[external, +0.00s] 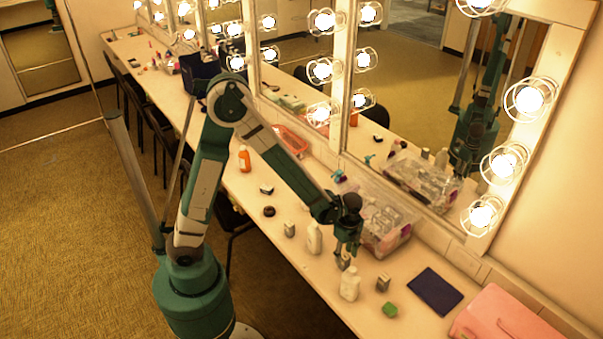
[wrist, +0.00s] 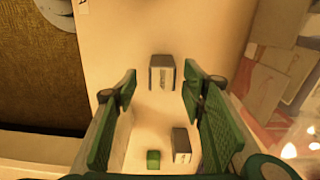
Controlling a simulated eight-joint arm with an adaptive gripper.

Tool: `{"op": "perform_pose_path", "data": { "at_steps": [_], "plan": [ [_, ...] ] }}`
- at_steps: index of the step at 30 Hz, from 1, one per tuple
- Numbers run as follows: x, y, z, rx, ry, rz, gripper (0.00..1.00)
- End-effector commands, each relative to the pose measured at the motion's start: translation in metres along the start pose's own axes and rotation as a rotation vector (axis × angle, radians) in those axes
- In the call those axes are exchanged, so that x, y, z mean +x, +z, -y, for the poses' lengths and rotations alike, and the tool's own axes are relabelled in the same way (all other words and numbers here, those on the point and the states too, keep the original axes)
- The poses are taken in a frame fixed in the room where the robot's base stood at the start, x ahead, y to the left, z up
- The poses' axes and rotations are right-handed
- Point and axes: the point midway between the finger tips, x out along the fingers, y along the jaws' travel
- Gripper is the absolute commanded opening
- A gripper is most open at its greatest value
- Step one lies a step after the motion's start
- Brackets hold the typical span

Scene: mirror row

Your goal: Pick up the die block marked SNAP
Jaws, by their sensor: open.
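Several small grey die blocks are in view, and I cannot read SNAP on any of them. One grey block (wrist: 162,73) shows upright in the wrist view, just beyond and between my fingertips, with a pale unreadable mark on its face. In the external view a grey block (external: 343,262) sits directly under my gripper (external: 347,243). Another grey block (external: 383,283) stands to the right; a block also shows low in the wrist view (wrist: 181,145). A further block (external: 289,229) is farther left. My gripper's fingers (wrist: 158,92) are spread and hold nothing.
White bottles (external: 350,284) and (external: 314,238) stand close to my gripper. A clear box (external: 388,232) is behind it, against the mirror. A green cube (external: 390,310), a dark blue pad (external: 435,291) and a pink case (external: 497,316) lie to the right. The counter's front edge is near.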

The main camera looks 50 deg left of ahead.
Motion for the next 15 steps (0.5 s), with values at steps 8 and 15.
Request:
{"op": "perform_pose_path", "data": {
  "at_steps": [8,15],
  "plan": [
    [0.029,0.000,0.003,0.000,0.000,0.000,0.41],
    [0.039,0.000,0.003,0.000,0.000,0.000,0.41]
  ]
}}
